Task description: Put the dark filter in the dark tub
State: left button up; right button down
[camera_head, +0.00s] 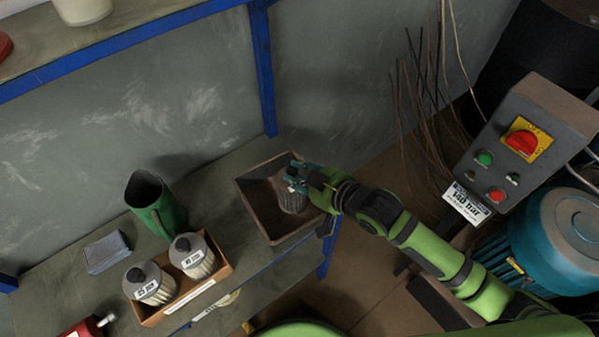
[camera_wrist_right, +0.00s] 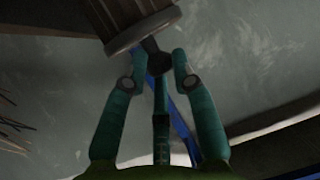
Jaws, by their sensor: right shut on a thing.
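The dark filter (camera_head: 293,199) is a ribbed grey-brown cylinder inside the outline of the dark tub (camera_head: 257,203), a brown open box at the right end of the bench. My right gripper (camera_head: 299,181) is over the tub's right part and shut on the filter. In the right wrist view the filter (camera_wrist_right: 128,18) shows its ribs and round end cap, with its dark knob between the fingertips (camera_wrist_right: 158,62). Whether the filter touches the tub's floor cannot be told. My left gripper is not in view.
Two pale filters (camera_head: 150,284) (camera_head: 193,257) stand in a cardboard box (camera_head: 182,299) left of the tub. A green jug (camera_head: 155,208) and a grey-blue block (camera_head: 106,252) are behind it. A control box (camera_head: 535,115) and blue motor (camera_head: 565,240) are at right.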

jog(key=c, duration=1)
grip_release()
jog(key=b+v, duration=0.1)
jog(key=v, duration=1.1)
jog(key=shift+r, duration=0.1)
